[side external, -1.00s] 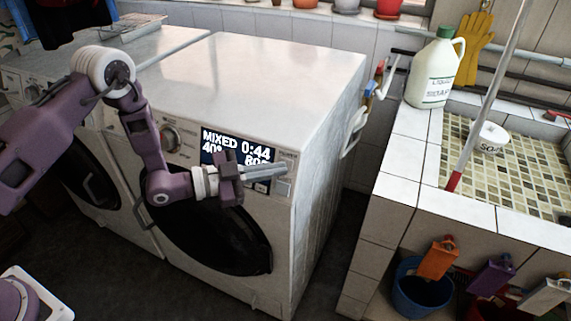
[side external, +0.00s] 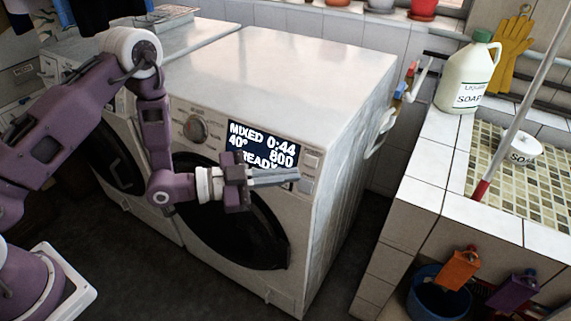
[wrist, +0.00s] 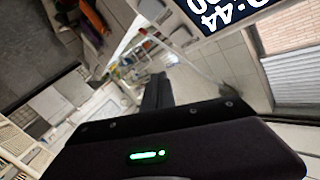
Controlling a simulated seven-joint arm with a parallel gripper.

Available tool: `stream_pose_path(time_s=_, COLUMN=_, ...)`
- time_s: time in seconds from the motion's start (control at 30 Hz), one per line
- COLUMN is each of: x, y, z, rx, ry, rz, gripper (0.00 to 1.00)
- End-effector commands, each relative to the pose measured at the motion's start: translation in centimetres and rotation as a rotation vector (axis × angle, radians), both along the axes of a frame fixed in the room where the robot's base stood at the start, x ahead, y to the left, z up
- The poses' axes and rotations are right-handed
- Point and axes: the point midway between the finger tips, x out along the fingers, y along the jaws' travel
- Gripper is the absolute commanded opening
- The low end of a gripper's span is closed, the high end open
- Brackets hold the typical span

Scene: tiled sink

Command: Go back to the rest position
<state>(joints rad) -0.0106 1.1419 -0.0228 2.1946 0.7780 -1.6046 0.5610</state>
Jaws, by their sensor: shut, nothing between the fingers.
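My gripper (side external: 290,177) is shut and empty. In the side external view it points right, in front of the washing machine's (side external: 318,75) front panel. It covers the lower edge of the display (side external: 264,144), which reads MIXED 0:44, 40°, 800, READY. The round door (side external: 250,225) is below it. I cannot tell whether the fingers touch the panel. In the wrist view the dark closed fingers (wrist: 157,92) show at the centre, and part of the display (wrist: 222,10) shows at the top.
A tiled sink (side external: 425,215) stands to the right, with a soap jug (side external: 468,75) and a leaning pole (side external: 515,115). A second machine (side external: 110,170) stands to the left. A floor gap lies between washer and sink.

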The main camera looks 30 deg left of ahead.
Motion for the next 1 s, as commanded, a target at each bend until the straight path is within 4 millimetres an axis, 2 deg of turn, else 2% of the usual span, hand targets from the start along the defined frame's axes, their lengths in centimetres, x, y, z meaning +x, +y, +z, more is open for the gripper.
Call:
stream_pose_path(time_s=0.13, x=0.5, y=0.2, z=0.5, rx=0.029, ry=0.007, rz=0.008, gripper=0.00)
stream_pose_path(time_s=0.23, x=2.4, y=1.5, z=2.8, rx=0.148, ry=0.053, rz=0.069, gripper=0.00)
stream_pose_path(time_s=0.33, x=3.6, y=5.1, z=6.7, rx=0.287, ry=0.158, rz=0.216, gripper=0.00)
stream_pose_path(time_s=0.43, x=2.1, y=9.5, z=11.0, rx=0.360, ry=0.297, rz=0.406, gripper=0.00)
stream_pose_path(time_s=0.47, x=1.1, y=10.8, z=12.3, rx=0.365, ry=0.341, rz=0.465, gripper=0.00)
stream_pose_path(time_s=0.57, x=-4.1, y=14.5, z=16.0, rx=0.337, ry=0.505, rz=0.657, gripper=0.00)
stream_pose_path(time_s=0.67, x=-11.4, y=16.6, z=18.3, rx=0.255, ry=0.685, rz=0.809, gripper=0.00)
stream_pose_path(time_s=0.7, x=-14.5, y=16.9, z=18.7, rx=0.215, ry=0.755, rz=0.852, gripper=0.00)
stream_pose_path(time_s=0.8, x=-21.4, y=16.7, z=18.9, rx=0.123, ry=0.911, rz=0.916, gripper=0.00)
stream_pose_path(time_s=0.9, x=-26.0, y=16.0, z=18.6, rx=0.064, ry=1.017, rz=0.939, gripper=0.00)
stream_pose_path(time_s=1.0, x=-28.2, y=15.6, z=18.2, rx=0.043, ry=1.069, rz=0.943, gripper=0.00)
